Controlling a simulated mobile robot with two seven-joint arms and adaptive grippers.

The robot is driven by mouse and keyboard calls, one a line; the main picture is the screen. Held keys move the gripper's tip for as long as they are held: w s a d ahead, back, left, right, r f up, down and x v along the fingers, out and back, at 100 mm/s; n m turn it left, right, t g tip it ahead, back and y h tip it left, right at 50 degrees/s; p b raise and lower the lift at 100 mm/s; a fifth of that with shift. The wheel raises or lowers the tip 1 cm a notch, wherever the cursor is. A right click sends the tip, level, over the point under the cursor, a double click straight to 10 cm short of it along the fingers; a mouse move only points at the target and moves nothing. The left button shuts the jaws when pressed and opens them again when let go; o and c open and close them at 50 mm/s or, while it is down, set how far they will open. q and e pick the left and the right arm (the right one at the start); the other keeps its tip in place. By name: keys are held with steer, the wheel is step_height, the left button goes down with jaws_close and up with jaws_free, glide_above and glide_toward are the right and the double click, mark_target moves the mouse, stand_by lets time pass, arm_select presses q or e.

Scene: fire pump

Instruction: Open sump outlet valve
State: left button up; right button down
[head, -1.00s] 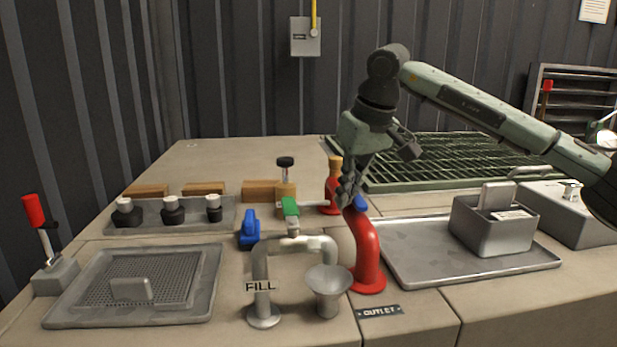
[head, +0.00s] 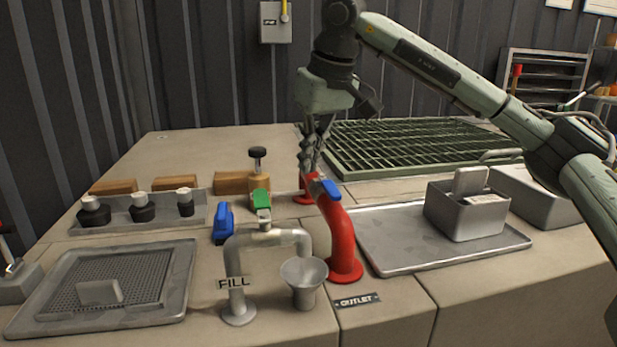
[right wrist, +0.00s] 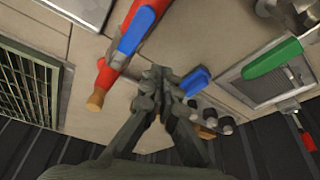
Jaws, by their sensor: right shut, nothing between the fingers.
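The red outlet pipe (head: 342,240) curves up from the bench behind the OUTLET label (head: 358,300). A blue lever handle (head: 330,189) sits at its top; it also shows against red parts in the right wrist view (right wrist: 137,32). My right gripper (head: 308,172) points down just left of and behind the handle, fingers together and empty. In the right wrist view its fingertips (right wrist: 160,76) are beside the blue handle, apparently apart from it; exact contact is unclear. My left gripper is out of view.
The grey FILL pipe (head: 239,265) with a green handle (head: 261,199) and a funnel (head: 303,283) stand close in front. A separate blue piece (head: 223,223) is left. A tray (head: 400,255) with a grey box (head: 465,213) is right. A green grating (head: 410,145) lies behind.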

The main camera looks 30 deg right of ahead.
steer(key=r, duration=0.1)
steer(key=d+r, duration=0.1)
steer(key=r, duration=0.3)
steer(key=shift+s+d, duration=0.2)
steer(key=shift+d, duration=0.05)
